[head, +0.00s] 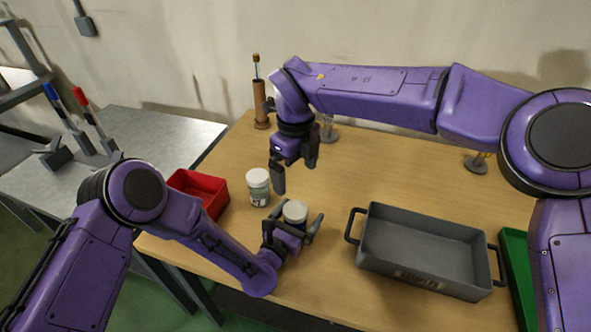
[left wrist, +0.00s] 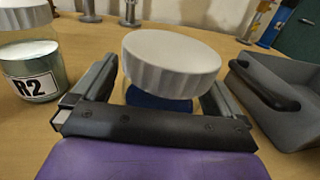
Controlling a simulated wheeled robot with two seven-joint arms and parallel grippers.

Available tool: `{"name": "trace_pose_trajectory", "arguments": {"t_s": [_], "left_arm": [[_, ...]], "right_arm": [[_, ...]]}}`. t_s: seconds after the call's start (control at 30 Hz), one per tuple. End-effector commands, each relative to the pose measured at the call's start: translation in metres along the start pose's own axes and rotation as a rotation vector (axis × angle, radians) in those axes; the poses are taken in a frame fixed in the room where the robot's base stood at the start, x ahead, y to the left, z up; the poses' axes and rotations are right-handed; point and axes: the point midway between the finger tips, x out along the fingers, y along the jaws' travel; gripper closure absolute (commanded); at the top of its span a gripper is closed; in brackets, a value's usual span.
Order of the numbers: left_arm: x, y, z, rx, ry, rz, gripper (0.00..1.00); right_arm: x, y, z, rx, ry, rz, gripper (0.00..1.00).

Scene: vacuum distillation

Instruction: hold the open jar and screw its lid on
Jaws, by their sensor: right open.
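A jar with a white, ridged lid (head: 295,211) stands between the fingers of my left gripper (head: 296,226) near the table's front. In the left wrist view the lid (left wrist: 172,63) looks tilted and sits over blue contents (left wrist: 158,101). I cannot tell whether it is screwed down. The left gripper (left wrist: 160,95) has a finger on each side of the jar; whether they press on the glass is unclear. The jar's lower part is hidden by the gripper. My right gripper (head: 294,172) is open and empty, pointing down above and behind the jars.
A second white-lidded jar (head: 258,188) stands just left, labelled R2 in the left wrist view (left wrist: 35,80). A red bin (head: 205,188) is further left. A grey handled tray (head: 425,243) and a green tray (head: 517,262) are right. Stands and a brown cylinder (head: 260,105) are behind.

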Motion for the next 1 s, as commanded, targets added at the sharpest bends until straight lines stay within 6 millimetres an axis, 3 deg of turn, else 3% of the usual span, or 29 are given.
{"name": "trace_pose_trajectory", "arguments": {"t_s": [0.23,0.5,0.7,1.0], "left_arm": [[-0.013,0.001,-0.003,0.0,0.002,0.001,0.0],[-0.071,0.001,-0.004,-0.002,0.002,0.0,0.0],[-0.1,0.001,-0.002,-0.001,0.001,0.001,0.0],[-0.105,0.0,0.0,0.0,0.0,0.0,0.0]], "right_arm": [[0.006,0.0,0.0,0.0,0.0,0.0,0.02],[0.026,0.0,0.0,0.0,0.0,0.0,0.02],[0.033,0.0,0.0,0.0,0.0,0.0,0.02],[0.033,0.0,0.0,0.0,0.0,0.0,0.02]]}}
